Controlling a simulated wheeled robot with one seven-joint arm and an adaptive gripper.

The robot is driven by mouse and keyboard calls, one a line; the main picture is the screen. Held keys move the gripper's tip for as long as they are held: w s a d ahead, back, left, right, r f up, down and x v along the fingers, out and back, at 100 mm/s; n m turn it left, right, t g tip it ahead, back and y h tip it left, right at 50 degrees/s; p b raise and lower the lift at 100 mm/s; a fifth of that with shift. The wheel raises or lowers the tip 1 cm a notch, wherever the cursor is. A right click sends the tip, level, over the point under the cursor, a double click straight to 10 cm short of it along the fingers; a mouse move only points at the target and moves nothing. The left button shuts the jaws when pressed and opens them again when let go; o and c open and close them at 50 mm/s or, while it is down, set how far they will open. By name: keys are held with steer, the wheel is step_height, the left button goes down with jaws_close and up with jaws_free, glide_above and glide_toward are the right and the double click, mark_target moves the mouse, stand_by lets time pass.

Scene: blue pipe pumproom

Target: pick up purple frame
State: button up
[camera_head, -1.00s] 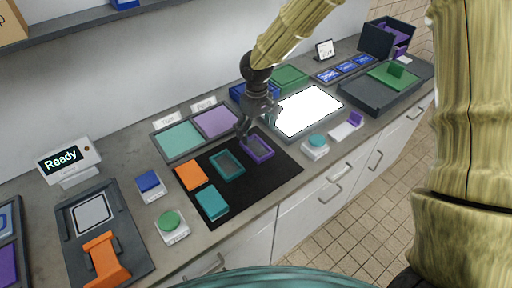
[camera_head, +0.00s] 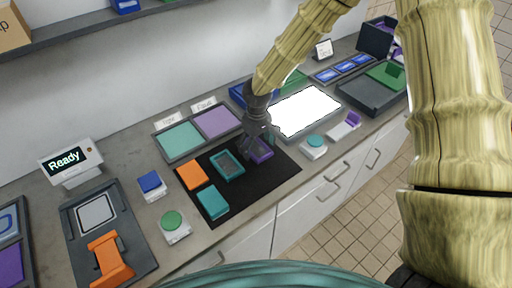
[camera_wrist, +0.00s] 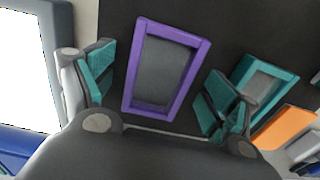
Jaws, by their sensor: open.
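The purple frame (camera_wrist: 133,75) lies on the black mat (camera_wrist: 225,30), with a grey centre showing through it. In the wrist view it sits between the two teal-padded fingers of my gripper (camera_wrist: 160,92), which is open and apart from its sides. In the head view the purple frame (camera_head: 262,155) is partly hidden behind my gripper (camera_head: 258,145), which is low over it. Whether the fingertips touch the mat cannot be told.
A teal frame (camera_head: 228,166) lies close by on the mat, with an orange block (camera_head: 192,175) and a teal block (camera_head: 212,202) farther left. The mat's front right part is clear.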

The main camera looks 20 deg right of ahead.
steer(key=c, duration=1.2)
steer(key=shift+o, duration=0.2)
